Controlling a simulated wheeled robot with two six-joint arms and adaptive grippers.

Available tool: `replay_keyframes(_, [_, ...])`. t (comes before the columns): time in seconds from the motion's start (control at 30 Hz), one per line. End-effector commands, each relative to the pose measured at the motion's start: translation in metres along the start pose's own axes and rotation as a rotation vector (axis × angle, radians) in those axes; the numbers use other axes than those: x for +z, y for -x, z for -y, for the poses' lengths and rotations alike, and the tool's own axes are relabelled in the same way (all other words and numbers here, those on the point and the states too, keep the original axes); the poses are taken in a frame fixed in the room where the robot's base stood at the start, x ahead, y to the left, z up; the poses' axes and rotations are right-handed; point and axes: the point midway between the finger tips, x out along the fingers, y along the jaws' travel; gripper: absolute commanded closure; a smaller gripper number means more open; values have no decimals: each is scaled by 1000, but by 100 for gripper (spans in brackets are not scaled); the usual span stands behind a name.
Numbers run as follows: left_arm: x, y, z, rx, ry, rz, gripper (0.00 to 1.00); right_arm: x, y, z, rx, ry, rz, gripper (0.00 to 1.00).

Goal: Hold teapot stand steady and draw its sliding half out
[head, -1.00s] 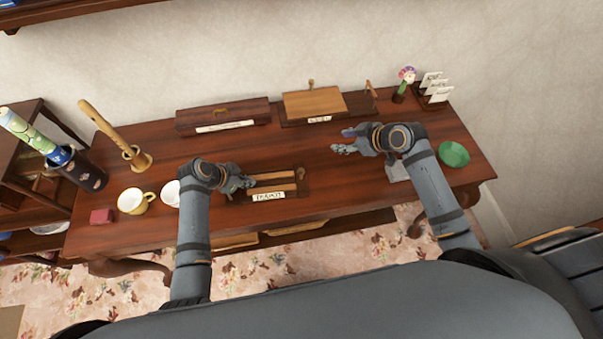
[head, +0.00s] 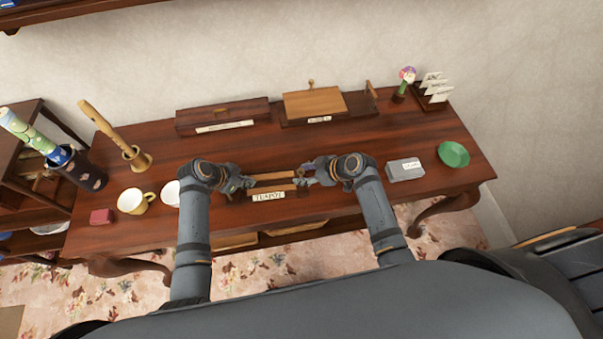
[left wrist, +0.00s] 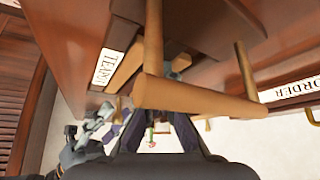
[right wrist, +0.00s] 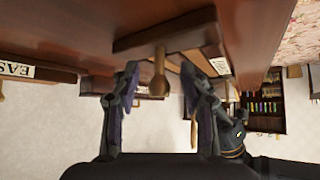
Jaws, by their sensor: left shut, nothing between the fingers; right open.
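The teapot stand (head: 272,177) lies near the table's front edge, with a TEAPOT label (head: 268,196) on its front. My left gripper (head: 243,184) is at its left end. In the left wrist view, a wooden bar handle (left wrist: 200,98) crosses in front of the shut left fingers, which hold nothing; I cannot tell whether they touch it. My right gripper (head: 306,177) is at the right end. In the right wrist view its open fingers (right wrist: 160,85) stand either side of a small wooden knob (right wrist: 159,80) on the stand's dark end (right wrist: 170,35).
A grey labelled block (head: 405,169) and green dish (head: 453,154) lie to the right. A yellow cup (head: 133,201), white cup (head: 170,193) and red block (head: 101,216) stand left. Two wooden stands (head: 222,115) (head: 314,104) sit behind. The table between has free room.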

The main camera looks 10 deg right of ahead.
Motion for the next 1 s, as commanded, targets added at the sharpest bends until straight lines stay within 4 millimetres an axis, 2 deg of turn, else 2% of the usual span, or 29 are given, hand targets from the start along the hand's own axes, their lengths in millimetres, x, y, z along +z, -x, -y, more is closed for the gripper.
replay_keyframes(0.03, [8, -4, -5, 13, 5, 16, 100, 0, -6, 0, -1, 0, 0, 55])
replay_keyframes(0.13, [8, -4, -5, 13, 5, 15, 100, 0, -13, 0, -1, 0, 0, 55])
replay_keyframes(0.4, [8, -4, -5, 12, 5, 16, 100, 1, -15, 0, 0, 1, 0, 55])
replay_keyframes(0.73, [8, -4, -5, 12, 5, 15, 100, 1, -15, 0, 0, 0, 0, 99])
replay_keyframes(1.0, [8, -4, -4, 12, 5, 15, 100, 1, -15, 0, -1, 0, 0, 100])
